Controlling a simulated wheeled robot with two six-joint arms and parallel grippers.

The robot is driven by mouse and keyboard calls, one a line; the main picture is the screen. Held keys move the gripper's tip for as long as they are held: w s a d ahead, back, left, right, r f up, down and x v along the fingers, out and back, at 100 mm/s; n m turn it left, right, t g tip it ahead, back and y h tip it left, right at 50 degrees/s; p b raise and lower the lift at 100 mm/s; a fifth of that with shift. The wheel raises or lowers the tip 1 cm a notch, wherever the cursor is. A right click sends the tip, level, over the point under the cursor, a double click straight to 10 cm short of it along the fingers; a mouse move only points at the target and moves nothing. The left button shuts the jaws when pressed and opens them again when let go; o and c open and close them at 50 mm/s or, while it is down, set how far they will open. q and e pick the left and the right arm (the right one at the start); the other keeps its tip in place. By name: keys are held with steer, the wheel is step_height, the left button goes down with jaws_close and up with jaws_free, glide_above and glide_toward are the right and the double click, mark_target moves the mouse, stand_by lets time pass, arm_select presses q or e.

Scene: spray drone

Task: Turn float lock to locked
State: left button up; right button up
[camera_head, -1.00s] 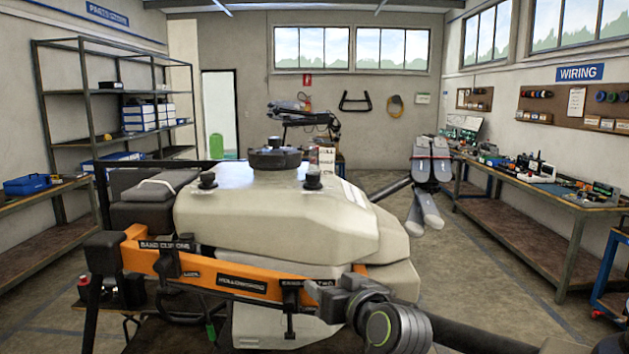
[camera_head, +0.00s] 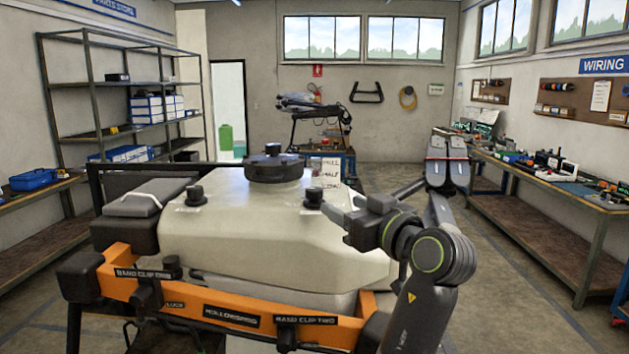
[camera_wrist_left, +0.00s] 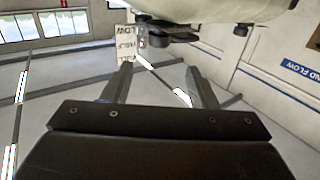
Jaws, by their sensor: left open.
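The pale tank (camera_head: 265,232) of the spray drone fills the middle of the head view. A white card (camera_head: 330,170) lettered FULL, HALF and LOW stands behind its right end; it also shows in the left wrist view (camera_wrist_left: 124,43). A small dark fitting (camera_wrist_left: 152,38) shows beside the card there, under the pale body. I cannot tell whether it is the float lock, or any lock position. My left gripper (camera_head: 335,207) is at the tank's right end, near a black knob (camera_head: 313,196). In the wrist view its jaws (camera_wrist_left: 158,68) are apart with nothing between them.
An orange frame (camera_head: 200,300) with band clips crosses in front of the tank. A black round cap (camera_head: 273,165) tops the tank. Grey folded drone arms (camera_head: 447,165) stand behind my arm. A wiring bench (camera_head: 560,190) lines the right wall, with open floor before it.

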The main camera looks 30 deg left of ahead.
mark_target(319, 191)
arm_select(q)
steer(key=p+x, duration=0.3)
steer(key=x, duration=0.3)
steer(key=shift+w+a+r, duration=0.2)
steer(key=shift+a, duration=0.15)
steer(key=p+x, duration=0.2)
steer(key=x, duration=0.1)
steer(key=shift+w+a+f, duration=0.15)
steer(key=shift+a, duration=0.15)
steer(key=shift+w+a+f, duration=0.15)
steer(key=shift+w+a, duration=0.1)
steer(key=shift+a, duration=0.35)
arm_select(e)
step_height(319, 191, up, 6)
steer(key=w+a, duration=0.1)
steer(key=w, duration=0.1)
arm_select(q)
steer(key=shift+d, duration=0.1)
steer(key=shift+c, duration=0.3)
steer(key=c, duration=0.9)
arm_select(e)
steer(key=shift+w+d, duration=0.1)
steer(key=shift+d, duration=0.2)
